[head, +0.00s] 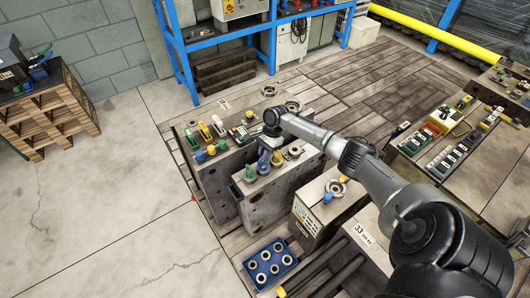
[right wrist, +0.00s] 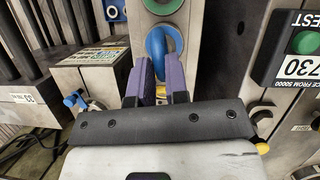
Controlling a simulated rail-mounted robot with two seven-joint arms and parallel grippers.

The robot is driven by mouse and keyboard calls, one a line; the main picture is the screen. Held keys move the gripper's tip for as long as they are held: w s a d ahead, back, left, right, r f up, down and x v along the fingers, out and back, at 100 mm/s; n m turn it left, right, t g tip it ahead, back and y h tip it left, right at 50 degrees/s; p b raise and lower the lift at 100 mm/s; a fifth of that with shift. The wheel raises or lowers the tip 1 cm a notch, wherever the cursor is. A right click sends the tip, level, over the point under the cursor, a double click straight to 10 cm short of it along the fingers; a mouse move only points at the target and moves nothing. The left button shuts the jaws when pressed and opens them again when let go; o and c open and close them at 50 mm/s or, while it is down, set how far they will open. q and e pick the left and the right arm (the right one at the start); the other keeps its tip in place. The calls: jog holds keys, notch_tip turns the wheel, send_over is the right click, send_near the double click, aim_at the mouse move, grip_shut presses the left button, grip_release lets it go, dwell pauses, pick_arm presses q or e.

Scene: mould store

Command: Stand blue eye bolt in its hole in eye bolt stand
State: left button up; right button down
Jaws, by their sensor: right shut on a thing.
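My right gripper (head: 263,160) reaches down over the front mould block (head: 262,208). In the right wrist view its purple fingers (right wrist: 160,78) are shut on the blue eye bolt (right wrist: 164,42), whose ring shows between and beyond the tips. In the head view the blue eye bolt (head: 263,169) is low between a green eye bolt (head: 250,173) and a yellow one (head: 276,159). I cannot tell whether its shank is still in the block. The blue holder with several round holes (head: 270,265), apparently the eye bolt stand, is on the floor boards in front. My left gripper is out of view.
A second mould block behind carries coloured clamps (head: 204,132) and eye bolts. A steel box (head: 318,217) with a small blue-topped part stands to the right. Dark bars (head: 325,275) lie beside the blue holder. Open floor (head: 120,210) is at left.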

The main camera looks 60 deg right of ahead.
dwell(0.4)
jog(key=shift+f, duration=0.45)
dwell(0.3)
jog(key=c, duration=1.1)
grip_release()
jog(key=shift+o, duration=0.2)
jog(key=p+v, duration=0.4)
jog(key=v, duration=0.9)
jog(key=shift+d+r, duration=0.2)
jog(key=shift+r, duration=0.15)
